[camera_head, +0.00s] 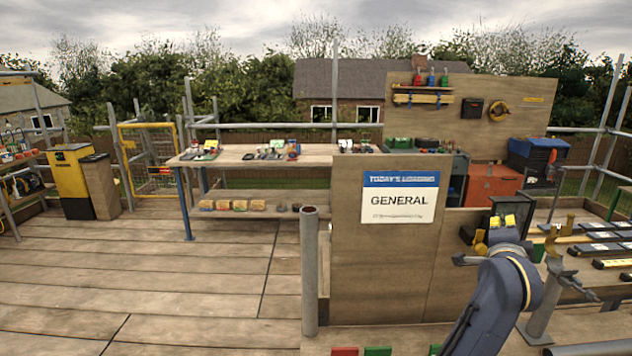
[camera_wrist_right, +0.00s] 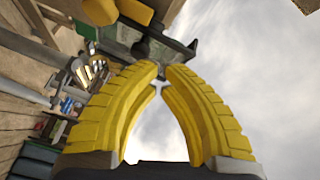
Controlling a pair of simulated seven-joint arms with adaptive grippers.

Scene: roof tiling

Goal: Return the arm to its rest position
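My right arm (camera_head: 497,290) rises from the bottom right of the head view, with a blue-grey casing and a yellow band. My right gripper (camera_head: 494,232) is at its upper end, with yellow parts beside the dark body, in front of the right bench. In the right wrist view, the two ridged yellow fingers of the right gripper (camera_wrist_right: 162,70) lean toward each other, with a narrow gap between their tips. Nothing is held between them. My left arm and left gripper are not in view.
A wooden panel with a "GENERAL" loading sign (camera_head: 398,197) stands left of my right arm. A grey post (camera_head: 310,270) stands at its left edge. A metal stand (camera_head: 546,305) is close on the arm's right. Red (camera_head: 344,351) and green (camera_head: 378,351) pieces lie at the bottom edge.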

